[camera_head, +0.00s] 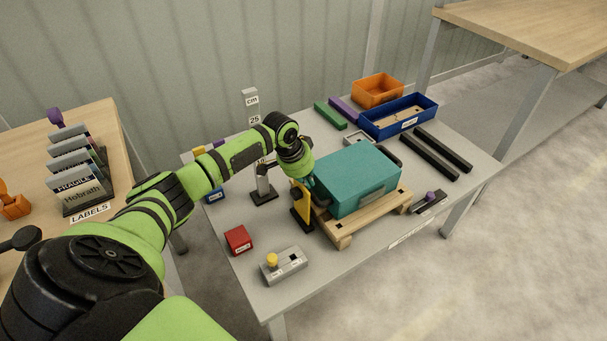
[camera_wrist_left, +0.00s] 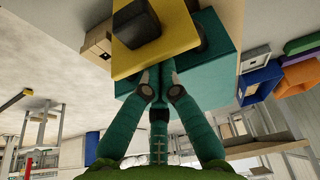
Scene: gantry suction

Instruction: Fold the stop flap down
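The stop flap seems to be the yellow plate (camera_head: 302,205) standing upright at the left end of the wooden pallet, beside the teal box (camera_head: 357,178). It has black blocks on it. In the left wrist view the yellow plate (camera_wrist_left: 185,33) fills the top middle, with a black block on its face and the teal box (camera_wrist_left: 215,75) behind. My left gripper (camera_wrist_left: 158,80) has its fingers drawn together, tips at the plate's edge; contact is unclear. In the head view the left gripper (camera_head: 308,181) is partly hidden by its wrist. My right gripper is out of view.
The pallet (camera_head: 340,240) carries the teal box. A grey control box with a yellow knob (camera_head: 284,264) and a red block (camera_head: 239,240) lie at the front left. A measuring post (camera_head: 252,105) stands behind my arm. Blue (camera_head: 398,125) and orange bins (camera_head: 377,88) stand at the back.

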